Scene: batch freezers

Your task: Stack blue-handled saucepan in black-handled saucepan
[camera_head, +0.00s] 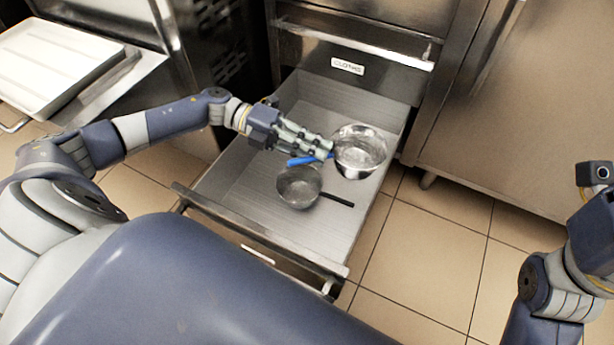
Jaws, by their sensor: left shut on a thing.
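The blue-handled saucepan (360,150) is a shiny metal pan at the right side of the open drawer, its blue handle (303,161) pointing left. My left gripper (328,150) is shut on this pan at its handle side; the fingers partly hide the handle. I cannot tell whether the pan touches the drawer floor. The black-handled saucepan (299,187) sits in the drawer nearer to me, below and left of the blue-handled one. Its black handle (337,200) points to the right. My right gripper is not clearly in view; only my right arm shows at the right edge.
The open metal drawer (235,175) has raised side walls and a front edge (262,232) with a handle. Its left half is bare. A steel cabinet (525,110) stands at the right. A white tray (52,65) lies at upper left. Tiled floor is free at the right.

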